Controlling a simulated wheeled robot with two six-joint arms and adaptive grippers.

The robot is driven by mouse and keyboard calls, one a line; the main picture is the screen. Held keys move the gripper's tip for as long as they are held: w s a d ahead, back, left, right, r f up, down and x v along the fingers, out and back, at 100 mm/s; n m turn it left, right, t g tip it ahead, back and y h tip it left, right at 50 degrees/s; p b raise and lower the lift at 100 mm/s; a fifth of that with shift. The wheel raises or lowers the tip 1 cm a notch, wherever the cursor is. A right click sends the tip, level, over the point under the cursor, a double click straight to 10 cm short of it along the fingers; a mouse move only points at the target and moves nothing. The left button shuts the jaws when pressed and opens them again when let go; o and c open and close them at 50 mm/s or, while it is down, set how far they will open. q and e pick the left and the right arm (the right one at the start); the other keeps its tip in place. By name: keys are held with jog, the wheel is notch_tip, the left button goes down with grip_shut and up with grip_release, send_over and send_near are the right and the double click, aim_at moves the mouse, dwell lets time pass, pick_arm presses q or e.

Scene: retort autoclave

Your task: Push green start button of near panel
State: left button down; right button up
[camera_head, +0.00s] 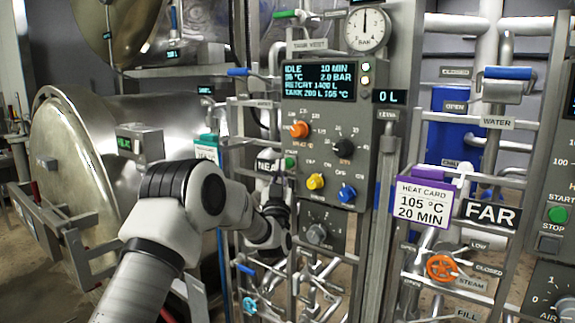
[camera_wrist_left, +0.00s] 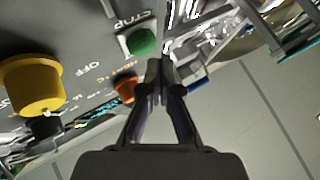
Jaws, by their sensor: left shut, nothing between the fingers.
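The near panel (camera_head: 325,100) is a grey box with a lit display reading IDLE. Its green start button (camera_head: 290,162) shows at the panel's lower left edge, beside the NEAR sign. My left gripper (camera_head: 279,186) is just below the button, shut and empty. In the left wrist view the green button (camera_wrist_left: 142,42) sits in a square housing, just beyond and slightly left of my shut fingertips (camera_wrist_left: 158,70). I cannot tell whether the fingertips touch the panel, but they are not over the button's face. My right gripper is not in view.
Near the button are an orange knob (camera_head: 299,129), a yellow knob (camera_head: 315,182), a black knob (camera_head: 343,148) and a blue knob (camera_head: 347,193). A second green button (camera_head: 559,214) is on the far panel at right. Pipes and rails crowd the panel's left side.

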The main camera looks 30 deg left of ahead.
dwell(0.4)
pick_arm(q)
jog(key=shift+w+b, duration=0.35)
jog(key=shift+w, duration=0.1)
jog(key=shift+w+d, duration=0.1)
jog(key=shift+w, duration=0.55)
dwell(0.7)
jog(key=shift+s+b, duration=0.7)
jog(key=shift+s, duration=0.35)
